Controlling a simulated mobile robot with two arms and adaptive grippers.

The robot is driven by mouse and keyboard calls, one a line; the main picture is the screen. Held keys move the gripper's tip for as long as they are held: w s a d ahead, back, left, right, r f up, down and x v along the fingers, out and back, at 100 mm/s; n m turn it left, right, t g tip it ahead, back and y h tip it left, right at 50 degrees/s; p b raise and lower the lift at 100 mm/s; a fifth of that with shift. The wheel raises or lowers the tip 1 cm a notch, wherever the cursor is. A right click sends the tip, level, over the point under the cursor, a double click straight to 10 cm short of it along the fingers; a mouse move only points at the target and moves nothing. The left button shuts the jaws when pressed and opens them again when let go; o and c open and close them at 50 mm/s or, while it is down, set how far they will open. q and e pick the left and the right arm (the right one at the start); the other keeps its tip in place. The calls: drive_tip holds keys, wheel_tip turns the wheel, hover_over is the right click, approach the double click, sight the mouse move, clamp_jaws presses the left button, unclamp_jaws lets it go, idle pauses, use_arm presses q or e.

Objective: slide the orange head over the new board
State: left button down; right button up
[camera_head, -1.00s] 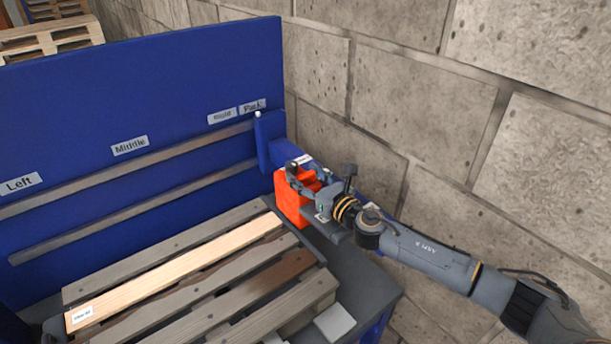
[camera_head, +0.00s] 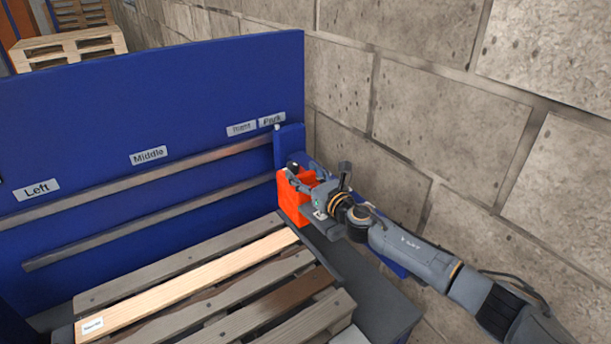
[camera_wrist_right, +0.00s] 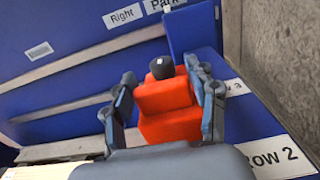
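The orange head (camera_head: 292,203) is a block with a dark knob on top, seated on the blue beam (camera_head: 394,266) at the right. My right gripper (camera_head: 303,182) is shut on it. In the right wrist view the orange head (camera_wrist_right: 165,110) sits between the two fingers, near the beam's row 3 label; a row 2 label is nearer me. The new board (camera_head: 195,282) is the pale, labelled plank on the pallet (camera_head: 253,289), left of the head. The head is beside the pallet's right end, not above the board. My left gripper is out of view.
A blue back panel (camera_head: 150,100) carries left, middle, right and park labels and two horizontal rails (camera_head: 160,216). The beam's blue upright (camera_head: 289,150) stands under the park label. A block wall (camera_head: 440,120) is close on the right. Space above the pallet is clear.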

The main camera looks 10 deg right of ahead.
drive_tip(key=o, duration=0.3)
drive_tip(key=shift+r, duration=0.1)
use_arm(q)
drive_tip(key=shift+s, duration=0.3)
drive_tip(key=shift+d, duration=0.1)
use_arm(e)
drive_tip(key=shift+s+d, duration=0.1)
drive_tip(key=shift+s, duration=0.15)
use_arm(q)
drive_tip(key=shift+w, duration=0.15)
use_arm(e)
drive_tip(key=v, duration=1.1)
drive_tip(key=shift+s, duration=0.25)
